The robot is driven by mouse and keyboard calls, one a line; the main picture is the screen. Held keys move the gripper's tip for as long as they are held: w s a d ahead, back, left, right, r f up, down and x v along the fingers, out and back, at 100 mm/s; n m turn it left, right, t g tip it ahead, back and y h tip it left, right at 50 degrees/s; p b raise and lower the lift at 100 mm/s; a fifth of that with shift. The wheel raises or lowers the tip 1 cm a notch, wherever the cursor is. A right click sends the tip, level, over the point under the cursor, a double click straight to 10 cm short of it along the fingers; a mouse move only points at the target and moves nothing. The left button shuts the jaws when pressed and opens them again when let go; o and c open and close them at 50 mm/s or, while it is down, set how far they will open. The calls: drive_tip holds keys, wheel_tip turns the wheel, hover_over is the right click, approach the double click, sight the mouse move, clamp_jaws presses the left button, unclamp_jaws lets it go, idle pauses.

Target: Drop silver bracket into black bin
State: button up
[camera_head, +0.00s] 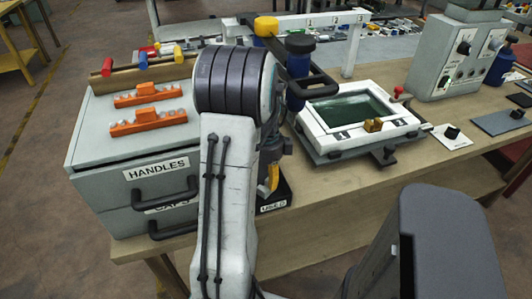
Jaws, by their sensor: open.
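My gripper (271,180) shows only in part, low behind my white arm link. It points down over the black bin, and nothing can be made out between its jaws. The black bin (287,196), with a white label reading "USED", shows only as a front corner at the table's front edge, beside the grey drawer unit. My arm and gripper hide most of it, including its inside. I cannot make out a silver bracket anywhere; it may be hidden behind my arm.
The grey drawer unit (90,170) stands left, with orange handles (148,121) on top and two black pulls in front. A white frame (325,118) with a dark green panel lies right of my arm. A grey control box (455,55) stands farther right.

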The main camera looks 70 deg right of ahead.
wheel_tip(320, 180, up, 12)
drive_tip(key=b, duration=0.1)
drive_tip(key=shift+r, duration=0.15)
idle(0.3)
idle(1.0)
